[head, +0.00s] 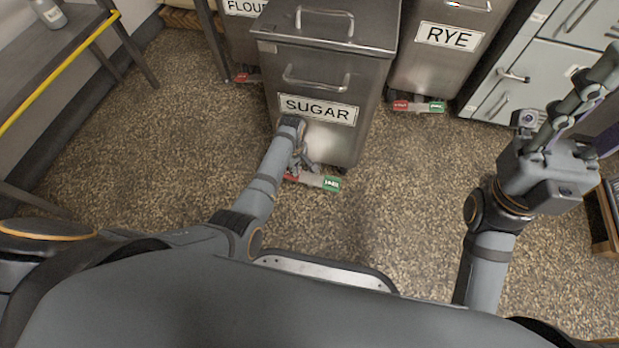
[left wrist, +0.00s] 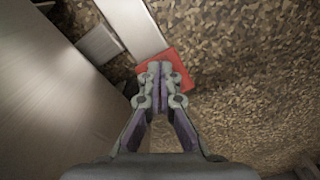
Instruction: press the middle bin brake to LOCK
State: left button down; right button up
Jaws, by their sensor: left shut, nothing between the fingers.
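The SUGAR bin (head: 325,85) is the middle steel bin. Its brake pedal is a bar low at its front, with a red end (head: 292,178) on the left and a green end (head: 331,184) on the right. The green end's lettering is too small to read. My left gripper (head: 304,164) is shut and empty, low in front of the bin at the red end. In the left wrist view its fingertips (left wrist: 160,70) overlap the red end (left wrist: 178,62); I cannot tell whether they touch. My right gripper (head: 600,75) is raised at the right, away from the bins.
The FLOUR bin (head: 240,35) stands behind left and the RYE bin (head: 445,55) behind right, each with its own pedal. Grey cabinets (head: 515,95) stand at the right, and a shelf with a yellow rail (head: 60,72) at the left. The speckled floor is clear in front.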

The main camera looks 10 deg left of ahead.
pick_arm(q)
jog(key=shift+f+b, duration=0.35)
jog(key=shift+f, duration=0.25)
dwell(0.3)
notch_tip(320, 180, up, 4)
jog(key=p, duration=0.4)
jog(key=shift+f, duration=0.15)
notch_tip(320, 180, up, 4)
jog(key=p, duration=0.4)
jog(key=shift+f+p, duration=0.2)
jog(key=shift+p, duration=0.15)
jog(key=shift+f, duration=0.1)
